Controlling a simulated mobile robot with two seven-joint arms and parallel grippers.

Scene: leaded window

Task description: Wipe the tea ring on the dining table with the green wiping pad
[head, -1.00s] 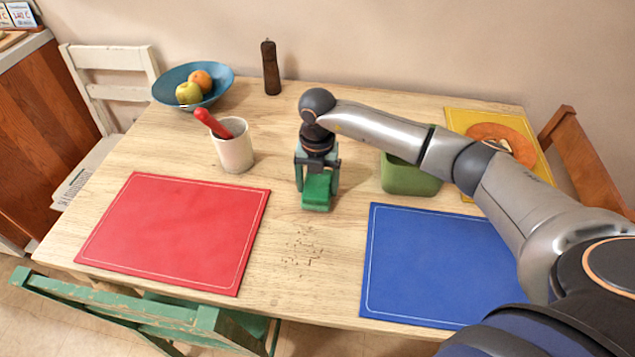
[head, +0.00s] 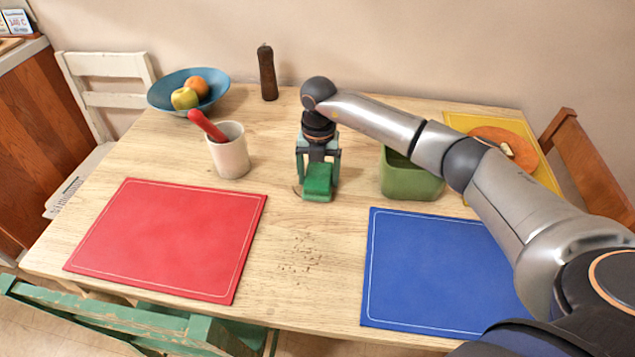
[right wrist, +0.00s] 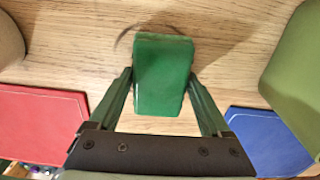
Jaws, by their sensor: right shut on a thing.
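The green wiping pad (head: 318,180) is a green block held in my right gripper (head: 318,165), over the middle of the wooden dining table (head: 262,275). In the right wrist view the pad (right wrist: 163,75) sits between the two fingers, which are shut on it. Part of the tea ring (right wrist: 124,38), a thin dark arc, shows beside the pad's far left corner; the pad hides the rest. A faint bit of it also shows left of the pad in the head view. Whether the pad touches the table I cannot tell. My left gripper is not in view.
A white cup with a red-handled tool (head: 229,155) stands left of the pad, a green square container (head: 410,182) right. A red mat (head: 170,240) and a blue mat (head: 430,270) lie nearer. Crumbs (head: 297,255) lie between them. A fruit bowl (head: 170,98) and pepper mill (head: 267,72) stand behind.

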